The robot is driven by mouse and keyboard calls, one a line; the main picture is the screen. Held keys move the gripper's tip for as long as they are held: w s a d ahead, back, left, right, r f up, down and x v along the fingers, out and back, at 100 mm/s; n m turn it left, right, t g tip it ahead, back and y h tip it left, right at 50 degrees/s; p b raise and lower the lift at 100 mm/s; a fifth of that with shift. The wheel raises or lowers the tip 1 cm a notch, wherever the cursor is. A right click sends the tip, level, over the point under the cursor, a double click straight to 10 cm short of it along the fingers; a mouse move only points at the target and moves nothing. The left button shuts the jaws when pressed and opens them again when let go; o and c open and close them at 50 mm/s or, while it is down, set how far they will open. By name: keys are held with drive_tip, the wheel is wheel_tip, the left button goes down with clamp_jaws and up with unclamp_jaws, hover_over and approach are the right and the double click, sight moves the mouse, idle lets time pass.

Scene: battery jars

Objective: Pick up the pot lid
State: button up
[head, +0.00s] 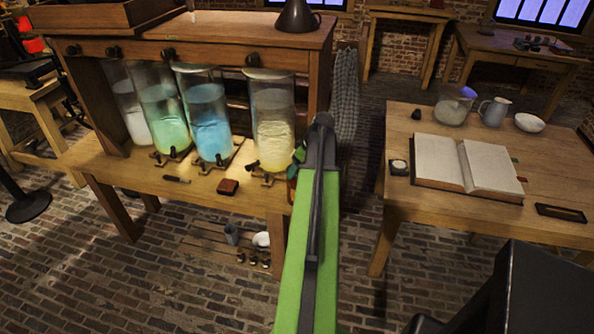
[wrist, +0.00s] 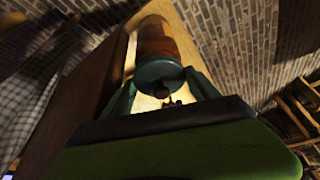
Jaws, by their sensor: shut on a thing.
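The pot lid (wrist: 158,70) is a dark green disc with a small dark knob, seen close up in the wrist view. My gripper (wrist: 164,84) has its two green fingers on either side of the lid and is shut on it. A brown cylindrical pot (wrist: 160,38) shows right behind the lid; I cannot tell whether the lid touches it. In the head view my gripper (head: 297,160) is at the right end of the jar bench, mostly hidden behind my green arm. The lid cannot be made out there.
Several glass jars, including a blue one (head: 208,125) and a yellowish one (head: 272,125), stand on the wooden bench (head: 200,190) just left of my gripper. A small red-brown block (head: 228,187) lies at its front. A table with an open book (head: 465,163) stands right, across a floor gap.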

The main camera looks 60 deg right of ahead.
wheel_tip(320, 180, up, 4)
drive_tip(key=p, duration=0.3)
drive_tip(key=shift+p, duration=0.35)
drive_tip(key=s+a, duration=0.1)
drive_tip(key=s, duration=1.7)
drive_tip(key=shift+a+f, duration=0.25)
drive_tip(key=shift+a, duration=0.05)
drive_tip(key=shift+w, duration=0.1)
